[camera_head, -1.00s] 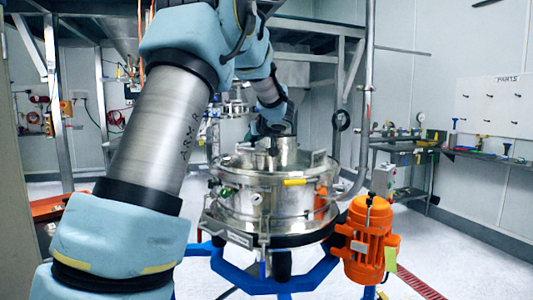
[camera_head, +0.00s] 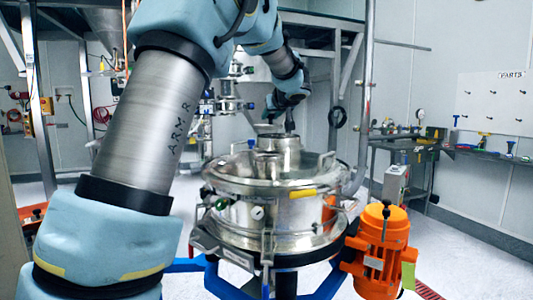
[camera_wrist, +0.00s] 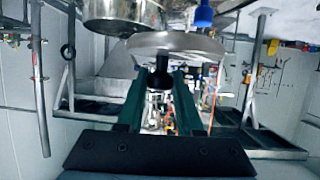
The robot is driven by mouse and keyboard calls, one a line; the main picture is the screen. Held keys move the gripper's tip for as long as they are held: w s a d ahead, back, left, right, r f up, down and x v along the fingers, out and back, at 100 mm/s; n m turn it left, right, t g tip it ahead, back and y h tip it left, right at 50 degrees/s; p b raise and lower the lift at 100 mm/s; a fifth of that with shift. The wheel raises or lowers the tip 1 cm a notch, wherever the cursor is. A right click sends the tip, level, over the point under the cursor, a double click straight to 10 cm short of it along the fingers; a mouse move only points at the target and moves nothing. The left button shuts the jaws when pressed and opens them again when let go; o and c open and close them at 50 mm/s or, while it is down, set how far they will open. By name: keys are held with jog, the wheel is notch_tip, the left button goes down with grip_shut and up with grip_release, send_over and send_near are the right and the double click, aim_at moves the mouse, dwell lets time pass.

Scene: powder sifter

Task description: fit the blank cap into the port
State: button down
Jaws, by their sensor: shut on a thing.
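A round metal cap (camera_wrist: 176,43) with a black knob (camera_wrist: 161,80) shows in the wrist view. My gripper (camera_wrist: 161,88) has its two green fingers shut on the knob, and the cap lies crosswise beyond the fingertips. In the head view my gripper (camera_head: 289,124) is small and dark, above the right side of the upright metal port (camera_head: 278,152) on the sifter lid. The cap is hard to make out there, and I cannot tell whether it touches the port. A metal cylinder (camera_wrist: 124,14) fills the upper left of the wrist view beside the cap, apparently the port; its opening is hidden.
The steel sifter (camera_head: 285,215) has clamps and handles around its lid. An orange motor (camera_head: 380,250) stands at its right on a blue frame. A vertical pole (camera_head: 368,90) rises behind it. A bench (camera_head: 470,153) runs along the right wall, below a parts board (camera_head: 495,103).

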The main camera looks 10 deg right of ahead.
notch_tip(320, 180, down, 9)
jog(key=shift+f+b, duration=0.2)
jog(key=shift+b, duration=0.9)
jog(key=c, duration=0.8)
grip_release()
jog(key=shift+f, duration=0.15)
jog(key=shift+c, duration=0.2)
jog(key=shift+o, duration=1.4)
jog(key=shift+r, duration=0.2)
jog(key=a+v, duration=0.1)
jog(key=v, duration=1.1)
jog(key=s+a+f+m+g+h, duration=0.1)
jog(key=s+a+f+g+h, duration=0.1)
jog(key=a+f, duration=0.5)
jog(key=s+a+f+m+g+h, duration=0.25)
jog(key=a+f, duration=0.35)
jog(key=f, duration=0.4)
jog(key=s+a+f+n+g+y, duration=0.1)
jog(key=s+a+f+g, duration=0.2)
jog(key=s+a+f, duration=0.2)
jog(key=s+a+f+g+y, duration=0.2)
jog(key=s+a+f+g, duration=0.2)
jog(key=s+a, duration=0.5)
jog(key=s+f, duration=0.2)
jog(key=s, duration=0.2)
jog(key=shift+f+n, duration=0.2)
jog(key=shift+n, duration=0.15)
